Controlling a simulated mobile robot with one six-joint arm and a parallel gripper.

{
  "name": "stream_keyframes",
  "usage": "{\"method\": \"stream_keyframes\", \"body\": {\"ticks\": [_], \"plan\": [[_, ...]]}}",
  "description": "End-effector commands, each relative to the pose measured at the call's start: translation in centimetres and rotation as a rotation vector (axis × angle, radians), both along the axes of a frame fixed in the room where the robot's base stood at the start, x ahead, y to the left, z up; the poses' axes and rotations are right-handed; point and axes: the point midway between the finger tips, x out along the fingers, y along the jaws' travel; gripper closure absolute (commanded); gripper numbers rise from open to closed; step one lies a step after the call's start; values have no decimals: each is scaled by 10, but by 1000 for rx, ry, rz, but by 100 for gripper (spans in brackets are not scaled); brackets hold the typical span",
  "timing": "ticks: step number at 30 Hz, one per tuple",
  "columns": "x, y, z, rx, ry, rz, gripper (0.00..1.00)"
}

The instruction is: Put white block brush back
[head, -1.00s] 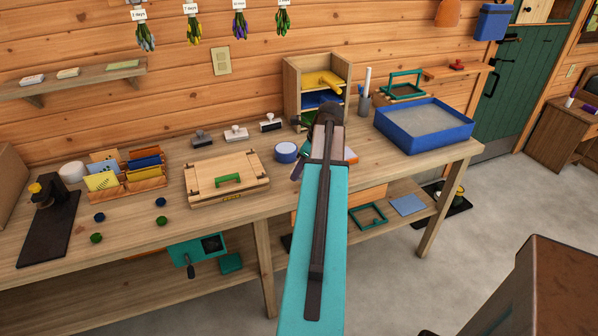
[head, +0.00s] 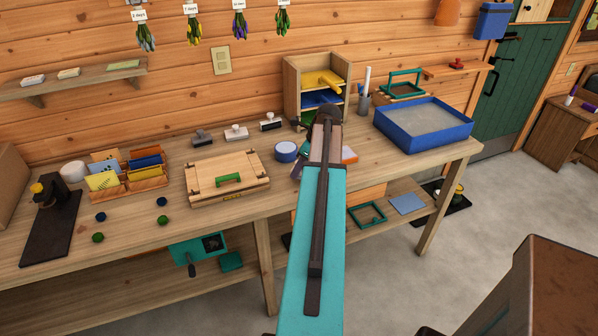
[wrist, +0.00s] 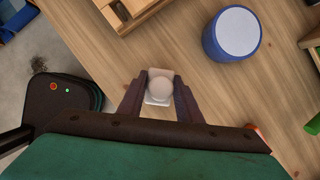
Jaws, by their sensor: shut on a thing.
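My gripper (wrist: 158,92) is shut on a small white block with a pale round knob, which looks like the white block brush (wrist: 159,89). It sits between the two dark fingers, above the wooden tabletop; I cannot tell how high. In the head view my own arm hides most of the gripper and the held thing. A dark block brush (head: 202,138), a pale one (head: 236,133) and a black-topped one (head: 270,122) stand in a row at the back of the workbench (head: 240,222).
A blue-sided round tub (head: 286,151) stands near my gripper, also in the wrist view (wrist: 232,34). A wooden press box (head: 215,190) is left of it. A cubby shelf (head: 292,82) stands behind, and a blue tray (head: 425,141) lies right. Bare tabletop surrounds the tub.

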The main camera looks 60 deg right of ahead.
Motion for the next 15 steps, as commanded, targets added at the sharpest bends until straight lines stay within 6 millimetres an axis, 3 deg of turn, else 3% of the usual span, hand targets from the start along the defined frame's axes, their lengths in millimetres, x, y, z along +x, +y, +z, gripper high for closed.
{"method": "stream_keyframes", "body": {"ticks": [6,15], "plan": [[0,0,-16,0,0,1,90],[0,0,-19,0,0,1,90]]}}
